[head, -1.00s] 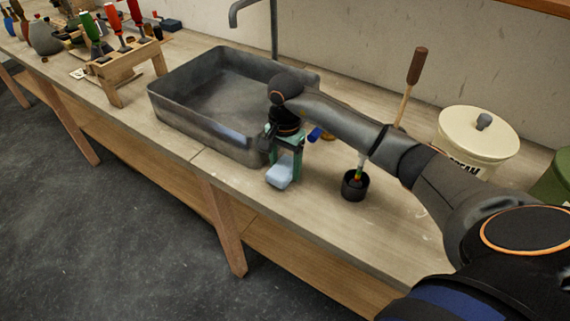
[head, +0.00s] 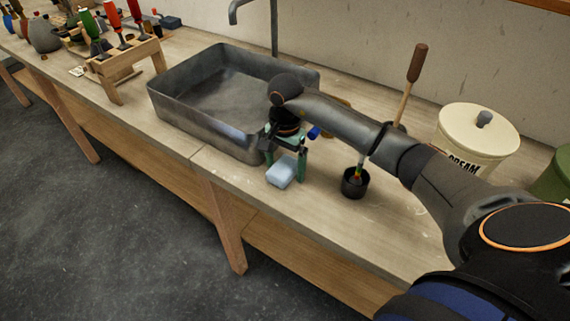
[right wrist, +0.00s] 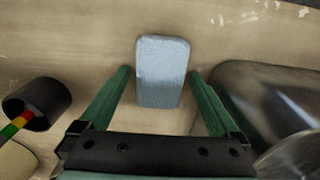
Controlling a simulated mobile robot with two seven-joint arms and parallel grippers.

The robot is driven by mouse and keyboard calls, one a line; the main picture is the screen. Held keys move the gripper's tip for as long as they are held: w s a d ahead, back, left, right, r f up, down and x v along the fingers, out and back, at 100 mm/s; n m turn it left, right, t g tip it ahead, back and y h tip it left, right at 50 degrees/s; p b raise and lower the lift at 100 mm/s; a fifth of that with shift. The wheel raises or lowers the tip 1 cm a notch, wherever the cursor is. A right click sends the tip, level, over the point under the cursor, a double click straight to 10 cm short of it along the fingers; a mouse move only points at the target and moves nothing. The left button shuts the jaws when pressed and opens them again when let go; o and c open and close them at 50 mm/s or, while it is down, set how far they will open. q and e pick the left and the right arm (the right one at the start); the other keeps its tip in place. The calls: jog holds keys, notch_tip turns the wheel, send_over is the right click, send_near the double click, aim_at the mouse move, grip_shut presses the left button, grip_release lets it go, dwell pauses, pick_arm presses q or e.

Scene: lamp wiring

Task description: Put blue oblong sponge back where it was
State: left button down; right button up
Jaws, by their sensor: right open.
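The blue oblong sponge (head: 282,173) lies on the bench top in front of the sink's near right corner. In the right wrist view the sponge (right wrist: 162,72) lies flat, just beyond the fingertips, with bare bench visible between it and each finger. My right gripper (head: 286,172) is open, its green fingers on either side of the sponge's rear end and not touching it. The open right gripper also shows in the right wrist view (right wrist: 159,74). My left gripper is not in view.
The metal sink (head: 190,122) stands left of the gripper. A small black cup (head: 355,184) with a coloured stick is to the right. A cream canister (head: 477,142) and a plunger-like handle (head: 415,70) stand behind. The bench's front edge is close to the sponge.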

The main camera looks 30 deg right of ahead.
aim_at(286, 165)
jog(key=shift+r, duration=0.3)
notch_tip(286, 165, up, 12)
jog(key=shift+b, duration=0.45)
jog(key=shift+s+f, duration=0.1)
jog(key=shift+f, duration=0.1)
